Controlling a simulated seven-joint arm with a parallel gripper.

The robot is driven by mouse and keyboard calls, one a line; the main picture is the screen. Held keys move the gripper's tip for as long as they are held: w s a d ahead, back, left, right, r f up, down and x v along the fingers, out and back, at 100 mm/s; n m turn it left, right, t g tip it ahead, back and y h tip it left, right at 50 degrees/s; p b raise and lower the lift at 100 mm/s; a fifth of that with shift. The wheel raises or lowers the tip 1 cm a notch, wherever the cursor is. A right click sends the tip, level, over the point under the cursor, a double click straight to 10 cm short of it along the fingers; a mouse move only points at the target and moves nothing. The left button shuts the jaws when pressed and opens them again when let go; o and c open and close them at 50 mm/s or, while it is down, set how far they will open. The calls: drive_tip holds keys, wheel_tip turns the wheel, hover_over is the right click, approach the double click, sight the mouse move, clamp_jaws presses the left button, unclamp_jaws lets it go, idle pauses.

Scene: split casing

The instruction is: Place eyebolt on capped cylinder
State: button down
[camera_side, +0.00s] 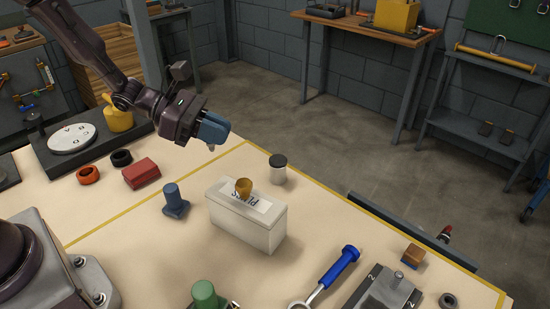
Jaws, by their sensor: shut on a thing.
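My gripper (212,130), with blue fingers, is up in the air left of and above the white box. It is shut on a small grey piece (222,149); only its tip shows below the fingers, so I cannot tell whether it is the eyebolt. The capped cylinder (278,169), pale with a black cap, stands upright on the table behind the box. It is to the right of and below my gripper in the picture, and apart from it. No other thing is clearly an eyebolt.
The white box (247,225) with a gold piece (243,187) on top stands mid-table. A blue post (175,201), red block (141,173) and black ring (121,158) are to the left. A blue-handled ring tool (331,275) and grey fixture (385,291) lie in front.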

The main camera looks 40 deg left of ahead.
drive_tip(key=w+r+n+t, duration=0.1)
drive_tip(key=w+r, duration=0.1)
drive_tip(key=w, duration=0.1)
drive_tip(key=y, duration=0.1)
hover_over(284, 159)
drive_tip(key=shift+n, duration=0.4)
drive_tip(key=f, duration=0.9)
drive_tip(key=shift+s+f, duration=0.1)
drive_tip(key=shift+s, duration=0.2)
drive_tip(key=shift+w+f, duration=0.15)
drive_tip(key=shift+f, duration=0.05)
drive_tip(key=shift+w+f, duration=0.2)
drive_tip(key=shift+f, duration=1.5)
drive_tip(key=shift+f, duration=0.15)
drive_tip(key=c, duration=1.2)
unclamp_jaws()
drive_tip(key=shift+o, duration=0.2)
